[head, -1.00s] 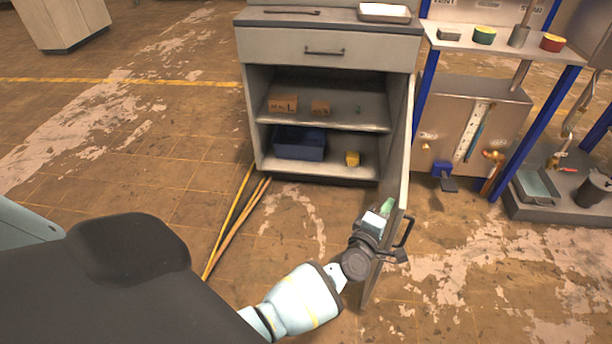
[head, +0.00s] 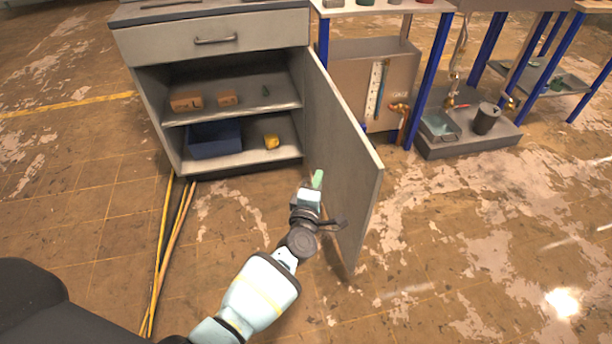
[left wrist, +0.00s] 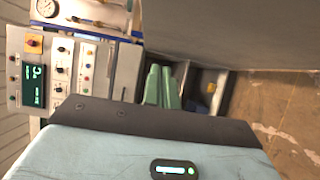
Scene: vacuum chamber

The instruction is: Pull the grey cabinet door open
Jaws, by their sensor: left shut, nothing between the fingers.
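The grey cabinet door (head: 345,165) stands wide open, swung out from the right side of the grey cabinet (head: 152,100). Its inner face is toward me, and its handle is hidden behind it. My left gripper (head: 317,180) has green fingers and is shut and empty, at the inner face of the door. I cannot tell whether it touches the door. In the left wrist view the green fingers (left wrist: 162,87) are together, with a large grey panel (left wrist: 230,35), apparently the door, beside them. My right gripper is not in view.
Cardboard boxes (head: 186,102), a blue bin (head: 215,140) and a yellow item (head: 271,141) sit on the cabinet shelves. Yellow-brown rods (head: 170,250) lie on the floor. A blue-framed bench (head: 430,80) stands to the right of the door. The floor at front right is clear.

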